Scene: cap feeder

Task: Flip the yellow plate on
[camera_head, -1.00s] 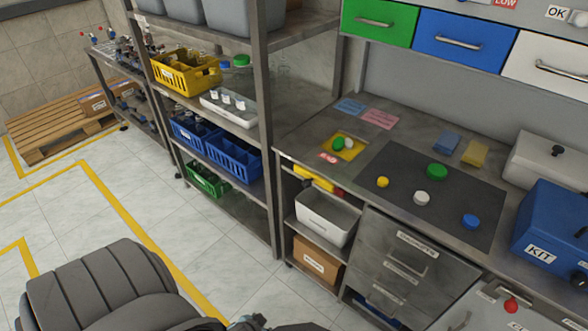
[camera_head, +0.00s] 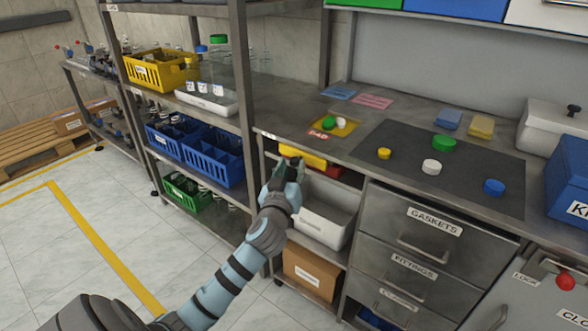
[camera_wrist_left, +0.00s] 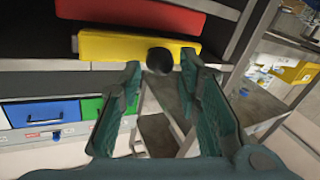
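A yellow plate (camera_head: 302,154) is mounted under the bench top, above a white bin in the head view. It shows as a long yellow bar with a round black knob (camera_wrist_left: 160,61) in the left wrist view (camera_wrist_left: 115,46). A red plate (camera_head: 326,169) sits beside it. My left gripper (camera_head: 286,164) is in front of the yellow plate and partly covers it; the knob is hidden in the head view. In the left wrist view the two fingers are spread, with the knob between their tips; contact cannot be told. My right gripper is out of view.
The white bin (camera_head: 322,213) and a cardboard box (camera_head: 312,273) stand on shelves below. Drawers (camera_head: 425,250) are at the right, and a rack post (camera_head: 243,110) is close at the left. Several caps lie on the dark mat (camera_head: 464,180) on the bench.

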